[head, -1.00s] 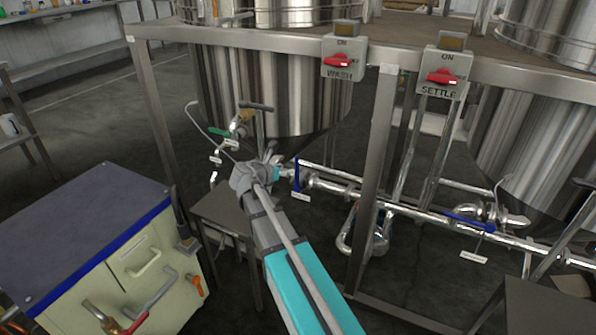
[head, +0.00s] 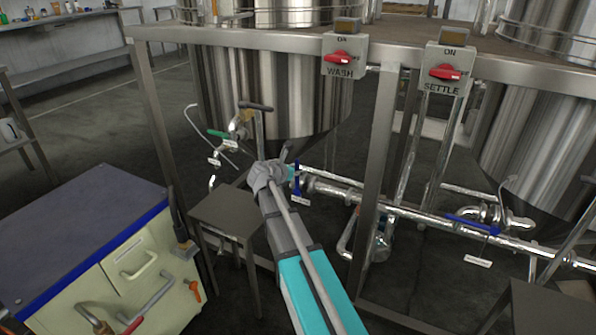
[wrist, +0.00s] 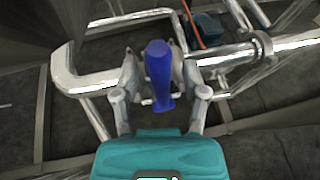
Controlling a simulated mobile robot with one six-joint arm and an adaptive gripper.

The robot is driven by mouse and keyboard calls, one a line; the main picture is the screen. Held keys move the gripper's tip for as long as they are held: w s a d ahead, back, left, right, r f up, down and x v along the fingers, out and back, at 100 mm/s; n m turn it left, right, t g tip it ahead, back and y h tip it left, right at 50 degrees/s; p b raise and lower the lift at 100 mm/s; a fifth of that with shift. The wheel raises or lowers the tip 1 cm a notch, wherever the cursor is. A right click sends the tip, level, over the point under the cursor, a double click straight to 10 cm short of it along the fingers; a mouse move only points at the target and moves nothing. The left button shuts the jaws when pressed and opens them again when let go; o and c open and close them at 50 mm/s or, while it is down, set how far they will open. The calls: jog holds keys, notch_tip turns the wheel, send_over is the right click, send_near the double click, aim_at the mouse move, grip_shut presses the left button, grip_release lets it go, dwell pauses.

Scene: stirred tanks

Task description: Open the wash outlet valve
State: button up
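The wash outlet valve's blue lever (head: 297,176) stands upright on the pipe under the wash tank (head: 270,90), with a white tag (head: 300,201) below it. In the wrist view the blue lever (wrist: 158,72) points toward the camera, between the two fingers of my gripper (wrist: 158,82). The fingers are spread, one on each side of the lever, with a visible gap around it. In the head view my gripper (head: 291,172) is at the lever, partly hidden by my wrist.
A second valve with a blue lever (head: 472,220) lies along the pipe at right. A green-handled tap (head: 217,133) is left of my gripper. The frame post (head: 374,170) stands right of it. A small stool (head: 228,212) and a blue-edged cart (head: 90,225) stand at left.

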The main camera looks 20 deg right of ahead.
grip_shut()
jog(key=shift+w+a+f+n+g+h+b, duration=0.2)
jog(key=shift+w+a+n+g+h+b, duration=0.35)
jog(key=shift+w+a+n+b, duration=0.4)
jog(key=shift+w+d, duration=0.1)
jog(key=shift+w, duration=0.05)
jog(key=shift+o, duration=0.3)
grip_release()
jog(key=shift+c, duration=0.2)
